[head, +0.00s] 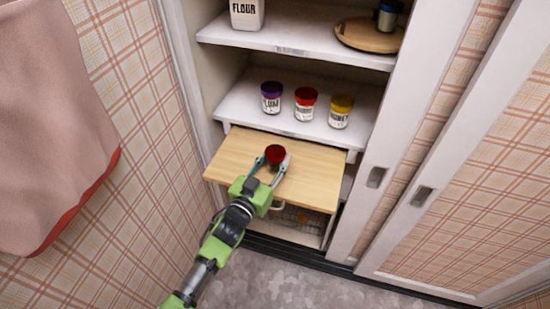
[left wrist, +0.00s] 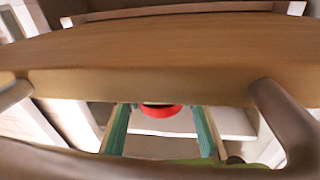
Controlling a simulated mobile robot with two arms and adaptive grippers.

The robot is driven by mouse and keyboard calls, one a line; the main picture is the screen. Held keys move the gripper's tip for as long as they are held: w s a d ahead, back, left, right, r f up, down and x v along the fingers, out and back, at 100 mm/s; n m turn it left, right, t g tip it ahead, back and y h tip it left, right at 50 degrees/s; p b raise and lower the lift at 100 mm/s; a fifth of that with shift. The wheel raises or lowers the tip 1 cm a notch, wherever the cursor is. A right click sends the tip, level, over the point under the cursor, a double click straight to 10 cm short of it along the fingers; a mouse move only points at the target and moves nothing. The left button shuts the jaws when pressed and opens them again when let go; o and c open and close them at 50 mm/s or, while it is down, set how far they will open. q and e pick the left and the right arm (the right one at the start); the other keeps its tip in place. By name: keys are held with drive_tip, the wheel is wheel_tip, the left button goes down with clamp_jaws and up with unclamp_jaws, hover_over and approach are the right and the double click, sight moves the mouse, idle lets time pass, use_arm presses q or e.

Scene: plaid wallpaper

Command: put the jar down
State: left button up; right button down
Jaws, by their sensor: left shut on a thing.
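A jar with a dark red lid (head: 275,152) is between the fingers of my left gripper (head: 272,162), which is shut on it. In the head view the jar is over the pale wooden pull-out board (head: 315,173); I cannot tell whether its base touches the board. The jar's body is mostly hidden by its lid and the fingers. In the left wrist view, a red part of the jar (left wrist: 162,111) shows between the two teal fingers, partly hidden by the wooden board's edge (left wrist: 170,85). My right gripper is not in view.
Jars with purple (head: 271,97), red (head: 305,104) and yellow (head: 340,111) lids stand on the shelf above the board. A flour container (head: 247,14) and a round wooden tray (head: 368,35) are higher up. The board's right side is bare. A pink cloth (head: 55,120) hangs at left.

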use_arm(q)
drive_tip(key=shift+f, duration=0.1)
drive_tip(key=o, duration=1.2)
drive_tip(key=shift+r, duration=0.2)
drive_tip(key=v, duration=1.2)
drive_tip(key=shift+f, duration=0.1)
drive_tip(key=shift+a, duration=0.1)
